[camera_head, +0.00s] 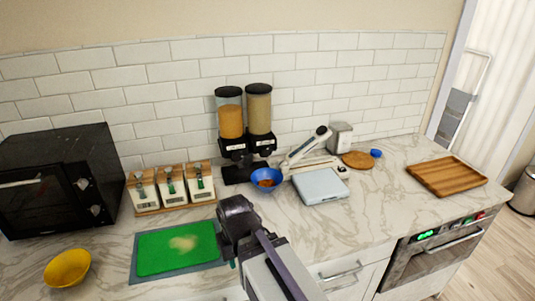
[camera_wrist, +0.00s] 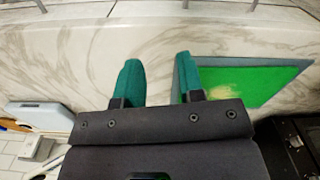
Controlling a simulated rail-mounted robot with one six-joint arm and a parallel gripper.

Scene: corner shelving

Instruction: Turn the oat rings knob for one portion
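A double cereal dispenser (camera_head: 246,140) stands against the tiled wall in the head view. Its left canister (camera_head: 230,118) holds orange cereal and its right canister (camera_head: 259,112) holds beige cereal. Small labels sit below them, too small to read, so I cannot tell which is oat rings. The dark knobs are not clear at this size. A blue bowl (camera_head: 267,180) with some reddish-brown contents is at the dispenser's front. My gripper (camera_wrist: 158,82) has teal fingers, apart with nothing between them. It is over the front of the counter, beside the green board and away from the dispenser.
A green cutting board (camera_head: 178,247) with a pale heap, a yellow bowl (camera_head: 67,268) and three white canisters (camera_head: 172,187) are left. A grey flat-topped device (camera_head: 321,186), a white lever-armed tool (camera_head: 306,148) and a wooden tray (camera_head: 446,177) are right.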

